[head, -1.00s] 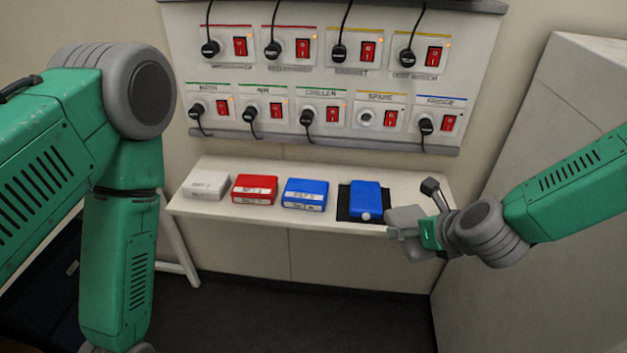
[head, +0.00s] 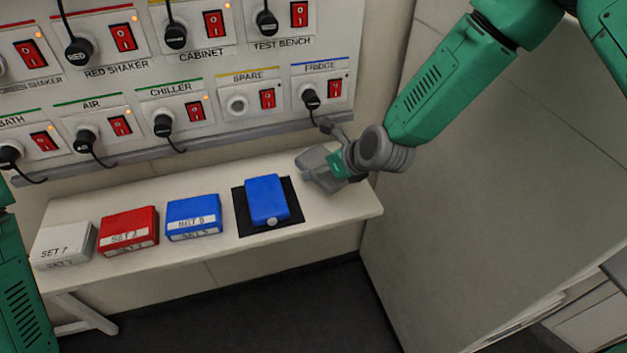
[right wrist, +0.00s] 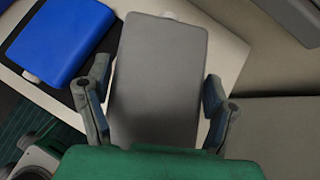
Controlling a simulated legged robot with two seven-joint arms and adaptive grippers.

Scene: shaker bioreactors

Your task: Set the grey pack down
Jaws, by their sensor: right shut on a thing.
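The grey pack (head: 316,168) is at the right end of the white shelf (head: 345,208), right of the blue pack (head: 267,199). My right gripper (head: 332,162) is shut on it. In the right wrist view the grey pack (right wrist: 160,80) lies between the two fingers of the gripper (right wrist: 157,100), with the shelf behind it. I cannot tell whether the pack touches the shelf. The blue pack rests on a black mat (head: 240,214); it also shows at upper left in the right wrist view (right wrist: 62,38). My left gripper is out of view.
A white SET 7 box (head: 63,246), a red box (head: 128,232) and a blue SET 5 box (head: 193,217) stand in a row on the shelf's left. A panel of plugs and red switches (head: 190,85) hangs above. A tall grey cabinet (head: 480,210) stands at right.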

